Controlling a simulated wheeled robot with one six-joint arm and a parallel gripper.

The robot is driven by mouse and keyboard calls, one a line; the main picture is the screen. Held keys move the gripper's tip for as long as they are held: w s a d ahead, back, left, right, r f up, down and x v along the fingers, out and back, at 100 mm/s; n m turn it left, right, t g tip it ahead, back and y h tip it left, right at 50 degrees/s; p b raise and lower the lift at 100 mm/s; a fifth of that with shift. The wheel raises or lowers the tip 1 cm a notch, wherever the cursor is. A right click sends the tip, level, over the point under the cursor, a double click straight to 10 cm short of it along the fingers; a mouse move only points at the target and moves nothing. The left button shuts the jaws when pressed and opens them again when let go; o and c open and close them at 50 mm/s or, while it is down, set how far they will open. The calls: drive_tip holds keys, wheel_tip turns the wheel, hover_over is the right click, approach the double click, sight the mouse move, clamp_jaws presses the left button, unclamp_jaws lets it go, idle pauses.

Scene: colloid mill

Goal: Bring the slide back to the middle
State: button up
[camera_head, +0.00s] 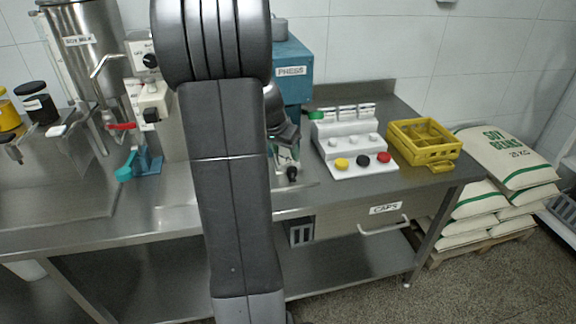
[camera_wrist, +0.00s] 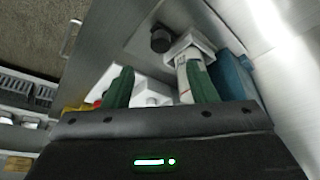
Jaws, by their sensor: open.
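The slide (camera_head: 284,158) is a pale piece with a black knob (camera_head: 291,174) at its front, below the blue press (camera_head: 290,72). In the wrist view the black knob (camera_wrist: 160,40) and the pale slide (camera_wrist: 190,46) lie beyond my fingertips. A white upright piece with small print (camera_wrist: 183,78) stands at the slide, partly behind my right-hand finger. My gripper (camera_wrist: 160,70) is open, its two green fingers apart with nothing held between them. My arm hides part of the press and the bench around the slide in the head view.
Right of the slide stand a white cap rack (camera_head: 352,150) with coloured buttons and a yellow crate (camera_head: 428,146). A teal-handled fitting (camera_head: 142,164) and a steel tank (camera_head: 88,50) are to the left. The CAPS drawer (camera_head: 350,219) is below the bench top.

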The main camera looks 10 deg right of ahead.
sight(291, 170)
drive_tip(key=x, duration=1)
drive_tip(key=shift+a, duration=0.1)
clamp_jaws()
